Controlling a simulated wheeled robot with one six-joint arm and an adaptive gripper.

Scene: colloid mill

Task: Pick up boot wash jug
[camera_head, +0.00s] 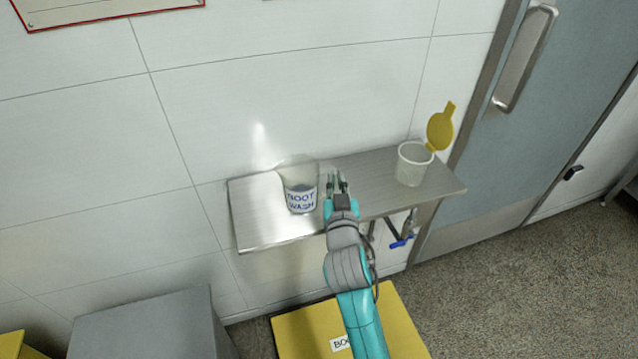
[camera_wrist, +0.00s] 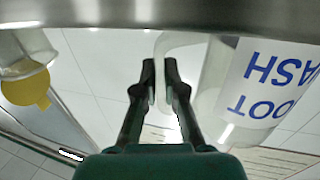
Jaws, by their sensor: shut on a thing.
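The boot wash jug (camera_head: 301,187) is a translucent white jug with a blue "BOOT WASH" label. It stands upright at the metal shelf, left of my gripper (camera_head: 336,182) in the head view. In the wrist view the picture is upside down and the jug (camera_wrist: 225,85) is at the right, its label inverted. My gripper (camera_wrist: 161,85) is shut on the jug's pale handle, its two fingers close together on either side of it. I cannot tell whether the jug's base touches the shelf.
The metal shelf (camera_head: 255,205) is on the tiled wall. A white tub (camera_head: 411,166) with a raised yellow lid (camera_head: 440,127) stands at its right end. A blue-handled tap (camera_head: 403,242) hangs beneath. A yellow box (camera_head: 300,335) and grey box (camera_head: 150,330) are below. A grey door (camera_head: 560,110) is right.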

